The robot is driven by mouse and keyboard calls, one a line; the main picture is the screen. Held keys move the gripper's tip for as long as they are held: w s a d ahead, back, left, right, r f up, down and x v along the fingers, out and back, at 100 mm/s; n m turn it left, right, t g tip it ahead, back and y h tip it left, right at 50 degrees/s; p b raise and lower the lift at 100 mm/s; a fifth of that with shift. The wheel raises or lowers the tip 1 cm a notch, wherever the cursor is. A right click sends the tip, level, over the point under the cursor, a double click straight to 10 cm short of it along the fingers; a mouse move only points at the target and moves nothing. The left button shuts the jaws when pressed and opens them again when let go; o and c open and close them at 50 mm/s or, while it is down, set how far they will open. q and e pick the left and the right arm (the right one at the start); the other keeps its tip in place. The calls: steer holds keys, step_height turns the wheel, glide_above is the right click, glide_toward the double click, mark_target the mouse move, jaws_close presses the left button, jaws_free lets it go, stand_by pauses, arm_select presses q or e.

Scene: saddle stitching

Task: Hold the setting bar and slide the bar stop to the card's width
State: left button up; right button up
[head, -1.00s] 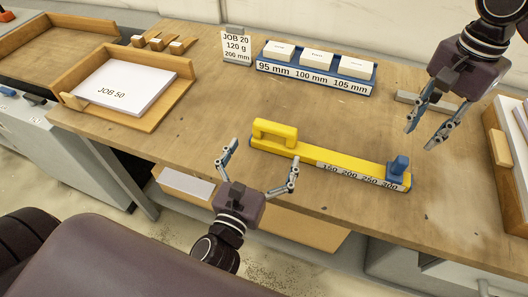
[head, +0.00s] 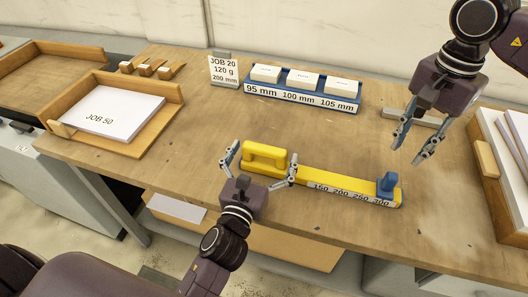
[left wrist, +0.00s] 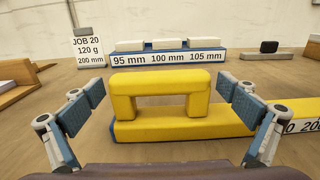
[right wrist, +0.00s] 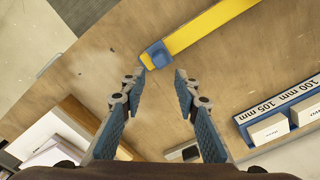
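The yellow setting bar (head: 316,182) lies on the wooden table, with a raised handle (left wrist: 160,84) at its left end and a printed number scale on its front. The blue bar stop (head: 388,184) sits at its right end, by the 300 mark; it also shows in the right wrist view (right wrist: 156,54). The card (head: 222,72) stands upright at the back and reads JOB 20, 120 g, 200 mm. My left gripper (head: 262,160) is open, its fingers on either side of the handle, with gaps visible. My right gripper (head: 408,146) is open and empty above the table, right of the stop.
A blue holder (head: 300,97) with white blocks labelled 95, 100 and 105 mm stands at the back. A JOB 50 paper tray (head: 150,135) is at left. A wooden tray (head: 490,178) borders the right. A grey bar (head: 400,113) lies behind my right gripper.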

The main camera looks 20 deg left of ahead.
mark_target(396, 176)
arm_select(q)
steer(key=c, duration=1.5)
steer(key=shift+c, duration=1)
arm_select(e)
steer(key=shift+o, duration=1.2)
steer(key=shift+s+d+f+m+y, duration=0.1)
steer(key=shift+d+f+m+y, duration=0.1)
steer(key=shift+m+y, duration=0.65)
steer(key=shift+d+f+m, duration=0.1)
steer(key=shift+d+m, duration=0.15)
steer(key=shift+m, duration=0.8)
steer(key=f+m+y, duration=0.1)
steer(key=f+m, duration=0.1)
steer(key=f, duration=0.1)
steer(key=f+m+y, duration=0.1)
steer(key=f+m, duration=0.1)
steer(key=f, duration=0.2)
steer(key=f+m+y, duration=0.1)
steer(key=f+m, duration=0.1)
steer(key=f, duration=0.1)
steer(key=shift+a+f+m, duration=0.35)
steer(key=shift+a+m, duration=0.05)
